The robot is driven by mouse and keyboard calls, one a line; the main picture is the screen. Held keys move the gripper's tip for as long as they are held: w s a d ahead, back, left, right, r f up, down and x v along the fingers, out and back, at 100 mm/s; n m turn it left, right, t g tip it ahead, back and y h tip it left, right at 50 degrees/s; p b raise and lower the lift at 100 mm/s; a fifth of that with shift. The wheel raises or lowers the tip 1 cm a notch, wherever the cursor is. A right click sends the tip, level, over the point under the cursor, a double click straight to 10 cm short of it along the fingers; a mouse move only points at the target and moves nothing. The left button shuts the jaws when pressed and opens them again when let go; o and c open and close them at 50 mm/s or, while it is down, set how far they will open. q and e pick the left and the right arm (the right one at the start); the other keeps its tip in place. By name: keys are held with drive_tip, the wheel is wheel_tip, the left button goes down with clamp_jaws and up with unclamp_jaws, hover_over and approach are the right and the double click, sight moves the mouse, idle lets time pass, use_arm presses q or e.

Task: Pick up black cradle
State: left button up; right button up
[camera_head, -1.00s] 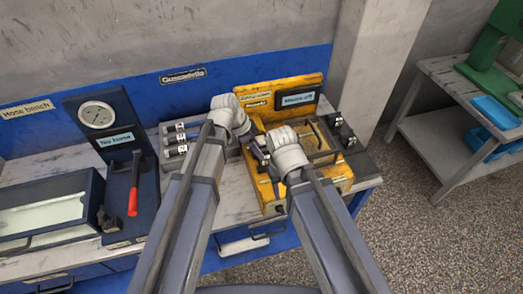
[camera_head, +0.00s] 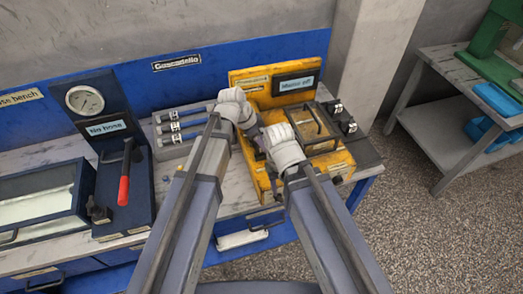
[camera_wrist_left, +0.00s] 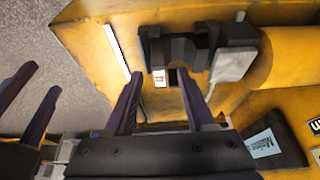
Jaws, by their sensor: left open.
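In the left wrist view the black cradle (camera_wrist_left: 185,52) is a dark block with a notch, on the yellow test stand beside a grey block. My left gripper (camera_wrist_left: 158,92) is open, its two dark fingers pointing at the cradle with nothing between them. It looks apart from the cradle, though the exact gap is unclear. My right gripper (camera_wrist_left: 30,88) shows at the left edge of that view, its fingers spread and empty. In the head view both arms reach the yellow test stand (camera_head: 262,78); the wrists cover most of the grippers, and I cannot make out the cradle.
A dark panel with a red-handled lever (camera_head: 125,178) and a glass-topped case (camera_head: 38,205) are further left. A black-framed box (camera_head: 312,125) sits on the stand's right.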

use_arm(q)
drive_tip(key=shift+b+x, duration=0.4)
drive_tip(key=shift+x, duration=0.55)
drive_tip(key=shift+r, duration=0.1)
drive_tip(key=shift+c, duration=0.2)
clamp_jaws()
idle(0.4)
